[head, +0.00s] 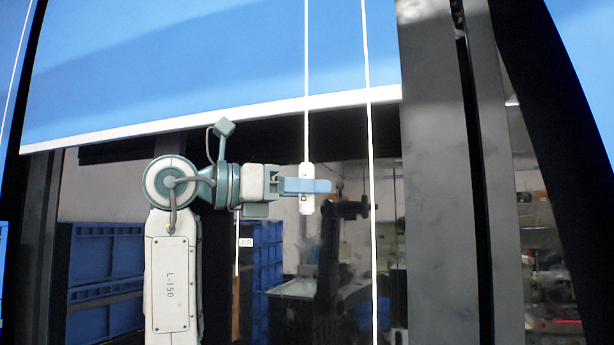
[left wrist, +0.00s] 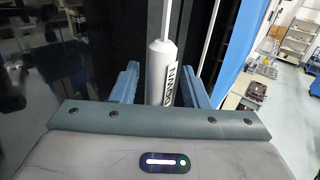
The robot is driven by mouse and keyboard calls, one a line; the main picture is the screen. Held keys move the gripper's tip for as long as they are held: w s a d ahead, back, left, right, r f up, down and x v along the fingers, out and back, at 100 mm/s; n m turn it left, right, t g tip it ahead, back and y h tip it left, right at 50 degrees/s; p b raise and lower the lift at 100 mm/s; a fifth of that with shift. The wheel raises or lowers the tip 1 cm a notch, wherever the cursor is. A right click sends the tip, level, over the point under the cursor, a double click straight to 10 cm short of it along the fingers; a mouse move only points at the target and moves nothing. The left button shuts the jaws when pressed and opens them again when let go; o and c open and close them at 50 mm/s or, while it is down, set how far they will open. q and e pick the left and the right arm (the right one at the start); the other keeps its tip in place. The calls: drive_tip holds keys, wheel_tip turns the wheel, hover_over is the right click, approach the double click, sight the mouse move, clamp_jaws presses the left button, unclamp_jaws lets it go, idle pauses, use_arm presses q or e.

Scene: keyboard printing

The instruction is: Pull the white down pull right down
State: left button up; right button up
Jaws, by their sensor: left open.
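The white down pull (head: 307,204) hangs upright on a thin cord below the blue blind, in front of a window. In the left wrist view the pull (left wrist: 157,72) stands between the two blue fingers, with a dark-lettered label on its side. My left gripper (head: 318,186) reaches in from the left at the pull's height. Its fingers are open, with a gap visible on both sides of the pull. In the head view the near finger hides the pull's middle. My right gripper is not in view.
The blue blind (head: 210,65) with a white bottom edge covers the upper window. A second white cord (head: 371,200) runs down just right of the pull. A dark frame post (head: 440,180) stands further right. Blue crates (head: 105,280) show behind the glass.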

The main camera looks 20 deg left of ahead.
use_arm(q)
drive_tip(key=shift+w, duration=0.1)
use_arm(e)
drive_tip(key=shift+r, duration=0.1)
